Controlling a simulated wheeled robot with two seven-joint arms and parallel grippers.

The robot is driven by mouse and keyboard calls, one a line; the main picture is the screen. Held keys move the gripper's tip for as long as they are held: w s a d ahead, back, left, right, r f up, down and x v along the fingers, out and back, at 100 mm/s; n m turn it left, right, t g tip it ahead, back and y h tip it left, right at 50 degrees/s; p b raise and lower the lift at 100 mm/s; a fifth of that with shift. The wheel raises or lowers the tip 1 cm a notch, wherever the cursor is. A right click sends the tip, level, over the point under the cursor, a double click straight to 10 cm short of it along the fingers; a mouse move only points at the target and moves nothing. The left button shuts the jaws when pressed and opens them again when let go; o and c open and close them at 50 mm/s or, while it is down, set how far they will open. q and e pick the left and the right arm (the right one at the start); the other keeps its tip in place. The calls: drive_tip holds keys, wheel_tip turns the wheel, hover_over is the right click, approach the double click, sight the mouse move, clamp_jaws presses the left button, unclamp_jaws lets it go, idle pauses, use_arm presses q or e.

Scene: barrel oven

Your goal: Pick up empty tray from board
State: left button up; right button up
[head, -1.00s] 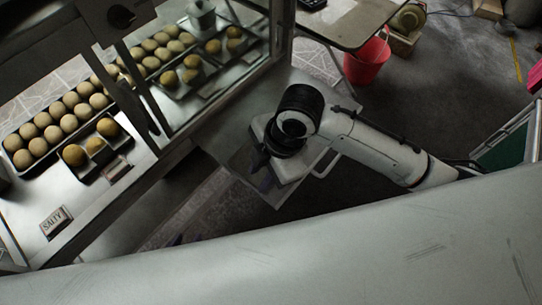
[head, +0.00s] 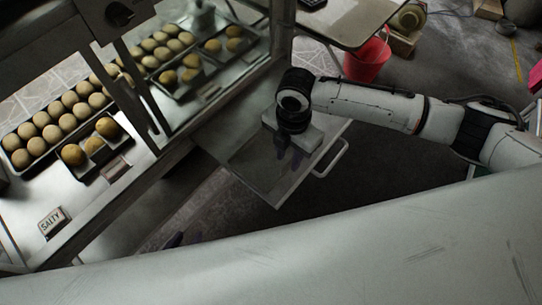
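A flat grey metal tray surface (head: 247,163) juts out from the counter near the middle, with a loop handle (head: 341,162) on its right side. I cannot clearly tell the tray from the board under it. It looks bare. My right gripper (head: 289,157) points down over it, two dark purple fingers apart with nothing seen between them. I cannot tell whether the fingertips touch the surface. Of my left gripper (head: 186,239), only dark purple fingertips show at the lower edge, left of the tray; my pale body hides the rest.
A glass-fronted counter on the left holds trays of round buns (head: 60,115) and a "SALTY" sign (head: 53,222). A red bucket (head: 366,62) stands on the floor under a table (head: 350,20) at the back. Dark floor lies open right of the tray.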

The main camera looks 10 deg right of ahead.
sight(288, 162)
wheel_tip(288, 162, down, 3)
drive_tip(key=shift+d+f, duration=0.1)
drive_tip(key=shift+f, duration=0.05)
drive_tip(key=shift+c, duration=0.3)
clamp_jaws()
